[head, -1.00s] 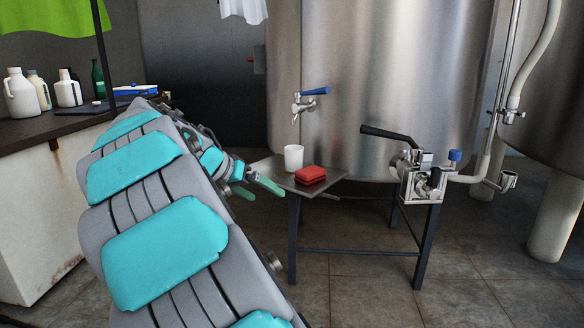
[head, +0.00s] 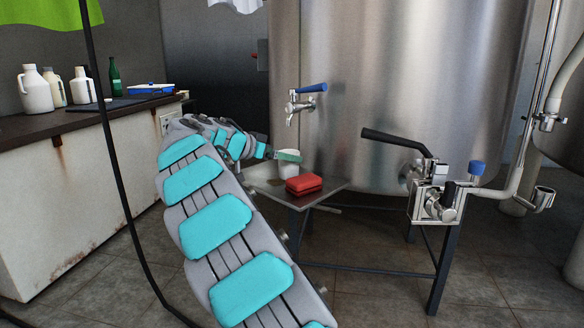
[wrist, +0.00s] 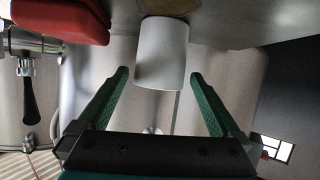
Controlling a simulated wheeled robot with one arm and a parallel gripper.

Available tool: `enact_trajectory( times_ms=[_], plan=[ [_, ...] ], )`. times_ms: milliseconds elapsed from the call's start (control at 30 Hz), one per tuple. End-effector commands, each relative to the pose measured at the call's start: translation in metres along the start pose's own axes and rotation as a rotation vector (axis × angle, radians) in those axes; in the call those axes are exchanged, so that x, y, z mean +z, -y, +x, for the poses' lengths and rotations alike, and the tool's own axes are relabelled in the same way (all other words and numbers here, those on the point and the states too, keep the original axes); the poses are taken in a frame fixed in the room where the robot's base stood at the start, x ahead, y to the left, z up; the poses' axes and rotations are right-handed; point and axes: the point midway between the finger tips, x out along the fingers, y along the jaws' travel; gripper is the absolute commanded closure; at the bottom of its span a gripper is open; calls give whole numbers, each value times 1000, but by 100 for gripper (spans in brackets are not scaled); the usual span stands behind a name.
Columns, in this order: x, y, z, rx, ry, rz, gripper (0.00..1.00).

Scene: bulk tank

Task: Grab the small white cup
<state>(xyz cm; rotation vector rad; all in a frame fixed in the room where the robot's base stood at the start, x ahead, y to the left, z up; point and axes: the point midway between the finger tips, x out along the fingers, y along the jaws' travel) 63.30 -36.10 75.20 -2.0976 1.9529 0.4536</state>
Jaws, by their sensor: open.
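The small white cup (head: 289,167) stands on a small metal shelf (head: 328,191) in front of the big steel tank. My gripper (head: 288,156) is at the cup in the head view, and a green finger hides part of the cup. In the wrist view the cup (wrist: 162,54) is just ahead of the open gripper (wrist: 158,82), roughly centred, with its near end about level with the gap between the two green fingertips. The fingers stand apart from it on both sides. No contact shows.
A red sponge-like block (head: 304,184) lies on the shelf close to the cup, and it also shows in the wrist view (wrist: 62,20). A blue-handled tap (head: 306,100) sticks out of the tank (head: 400,80) above. A black-handled valve (head: 400,145) is to the right.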

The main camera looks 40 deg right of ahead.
Motion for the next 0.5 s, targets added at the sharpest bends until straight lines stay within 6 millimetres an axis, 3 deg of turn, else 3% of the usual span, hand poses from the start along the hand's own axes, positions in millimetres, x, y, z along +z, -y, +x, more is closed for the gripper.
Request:
enact_trajectory(
  times_ms=[500],
  plan=[
    [-2,-2,55,0,0,0,0]
  ],
)
